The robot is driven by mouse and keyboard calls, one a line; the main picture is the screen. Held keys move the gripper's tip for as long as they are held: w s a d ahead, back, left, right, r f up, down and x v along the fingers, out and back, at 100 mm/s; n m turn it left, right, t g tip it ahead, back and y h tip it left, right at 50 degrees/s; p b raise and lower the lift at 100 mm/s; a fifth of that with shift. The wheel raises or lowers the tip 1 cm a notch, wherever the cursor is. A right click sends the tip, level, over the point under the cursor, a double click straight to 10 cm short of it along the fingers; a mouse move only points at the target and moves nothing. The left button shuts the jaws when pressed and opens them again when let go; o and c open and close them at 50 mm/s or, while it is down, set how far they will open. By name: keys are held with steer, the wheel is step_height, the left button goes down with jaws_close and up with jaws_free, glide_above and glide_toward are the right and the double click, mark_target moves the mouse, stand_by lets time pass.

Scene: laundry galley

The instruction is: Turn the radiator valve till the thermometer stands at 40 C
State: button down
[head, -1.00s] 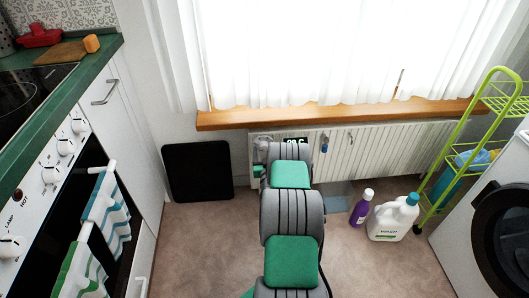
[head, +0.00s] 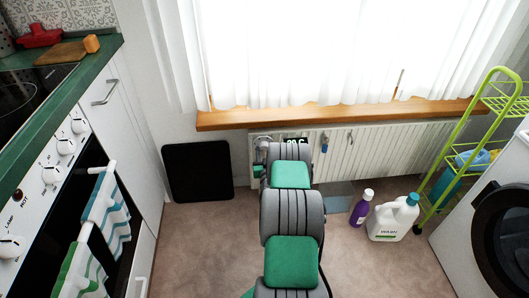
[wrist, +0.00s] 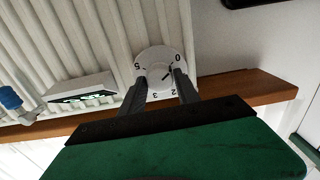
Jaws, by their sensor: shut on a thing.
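The white radiator valve knob (wrist: 152,57) is at the top centre of the wrist view, with dark numbers around it and a short dark mark on its face. My gripper (wrist: 160,84) is shut on the knob, one finger on each side. The thermometer (wrist: 82,90) is a white box with a dark digital display, left of the knob in the wrist view and seen at a slant. Its display (head: 295,139) also shows in the head view, partly hidden by my arm; I cannot read its digits surely. My gripper is hidden behind my arm there.
The ribbed white radiator (head: 395,150) stands under a wooden sill (head: 340,115). A blue item (head: 324,144) hangs on its front. A black panel (head: 198,172) leans on the wall at left. A purple bottle (head: 361,208) and white jug (head: 394,218) stand right on the floor.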

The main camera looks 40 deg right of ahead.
steer(key=shift+m, duration=0.3)
steer(key=m+b, duration=0.1)
steer(key=m, duration=0.3)
steer(key=shift+f+b, duration=0.1)
steer(key=shift+b, duration=0.25)
steer(key=m+b, duration=0.1)
steer(key=m, duration=0.4)
steer(key=shift+m, duration=0.3)
steer(key=m, duration=0.4)
steer(key=shift+m, duration=2.8)
steer(key=c, duration=0.9)
jaws_free()
